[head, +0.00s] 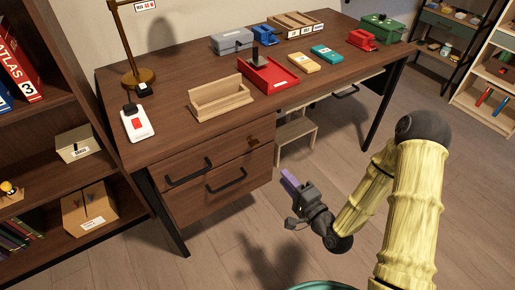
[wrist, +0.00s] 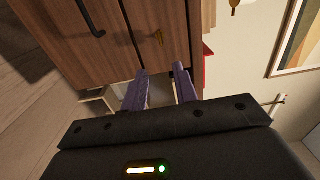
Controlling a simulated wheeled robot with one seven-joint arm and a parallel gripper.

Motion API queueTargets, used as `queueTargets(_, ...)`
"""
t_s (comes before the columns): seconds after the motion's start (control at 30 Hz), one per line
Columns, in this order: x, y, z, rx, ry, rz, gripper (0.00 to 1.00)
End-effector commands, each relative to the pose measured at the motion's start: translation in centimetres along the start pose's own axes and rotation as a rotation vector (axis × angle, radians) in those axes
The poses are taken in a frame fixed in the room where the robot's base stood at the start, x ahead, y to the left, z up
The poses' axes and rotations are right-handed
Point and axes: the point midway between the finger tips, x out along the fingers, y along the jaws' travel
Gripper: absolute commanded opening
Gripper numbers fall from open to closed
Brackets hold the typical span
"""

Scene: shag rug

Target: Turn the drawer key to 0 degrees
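The drawer key (head: 253,139) is a small brass piece on the front of the desk's upper drawer (head: 215,157), near its right end. It also shows in the wrist view (wrist: 158,38), above and beyond my fingers. It is too small to read its angle. My gripper (head: 289,180) is in front of the desk, lower and to the right of the key, apart from it. In the wrist view its two purple fingers (wrist: 162,88) stand apart with nothing between them. My gripper is open and empty.
Black bar handles (head: 190,172) stick out from both drawers. A small wooden stool (head: 295,135) stands under the desk (head: 170,85), right of the drawers. A bookshelf (head: 90,240) stands at left. The floor before the drawers is clear.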

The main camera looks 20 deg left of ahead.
Motion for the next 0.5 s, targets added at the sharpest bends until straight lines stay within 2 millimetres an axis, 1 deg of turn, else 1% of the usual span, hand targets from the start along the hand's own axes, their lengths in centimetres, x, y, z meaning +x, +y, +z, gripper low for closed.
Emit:
queueTargets(0.07, 1.0, 0.4, 0.1, -0.004, -0.004, -0.004, 0.29)
queueTargets(0.17, 2.5, 0.1, 0.2, -0.003, -0.004, -0.004, 0.29)
queueTargets(0.5, 8.6, 0.0, 0.2, -0.003, -0.003, -0.005, 0.29)
